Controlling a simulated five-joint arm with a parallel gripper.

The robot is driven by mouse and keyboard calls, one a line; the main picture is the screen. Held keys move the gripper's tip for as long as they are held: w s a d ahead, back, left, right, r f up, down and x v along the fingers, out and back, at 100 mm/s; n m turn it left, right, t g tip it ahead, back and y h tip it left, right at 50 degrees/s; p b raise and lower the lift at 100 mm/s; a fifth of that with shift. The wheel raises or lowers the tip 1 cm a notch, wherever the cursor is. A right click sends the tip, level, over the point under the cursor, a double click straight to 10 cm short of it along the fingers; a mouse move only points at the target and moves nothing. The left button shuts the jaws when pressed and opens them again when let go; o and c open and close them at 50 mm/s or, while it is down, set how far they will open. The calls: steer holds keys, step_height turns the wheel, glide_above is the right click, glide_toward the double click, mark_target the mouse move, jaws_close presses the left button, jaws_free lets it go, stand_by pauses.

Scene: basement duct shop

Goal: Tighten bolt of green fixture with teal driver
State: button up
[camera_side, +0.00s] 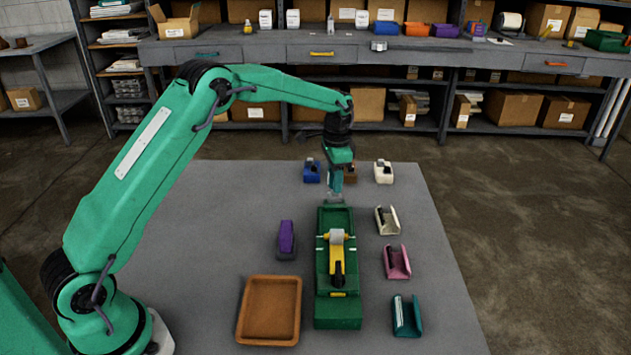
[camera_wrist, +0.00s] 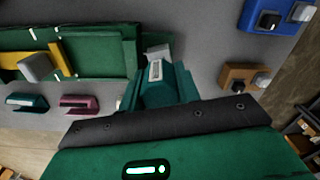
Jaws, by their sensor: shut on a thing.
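The green fixture (camera_side: 338,312) lies lengthwise on the grey table, with a yellow clamp (camera_side: 337,262) across its middle. It also shows at left in the wrist view (camera_wrist: 100,55). My gripper (camera_side: 337,180) points down over the fixture's far end. In the wrist view my gripper (camera_wrist: 163,82) is shut on a teal piece, seemingly the teal driver (camera_wrist: 180,82), largely hidden by the jaws. A small grey piece (camera_side: 334,199) shows below the jaws, at the fixture's far end. I cannot tell whether the driver touches it. I cannot make out the bolt clearly.
Cream (camera_side: 387,220), pink (camera_side: 397,262) and teal (camera_side: 407,316) holders line the right side. Blue (camera_side: 311,173), brown (camera_side: 350,173) and white (camera_side: 383,173) stands are behind. A purple block (camera_side: 287,240) and brown tray (camera_side: 269,311) are left of the fixture.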

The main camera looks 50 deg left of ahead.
steer(key=shift+m, duration=2.2)
steer(key=shift+n, duration=0.8)
steer(key=shift+r, duration=0.1)
steer(key=shift+r, duration=2.4)
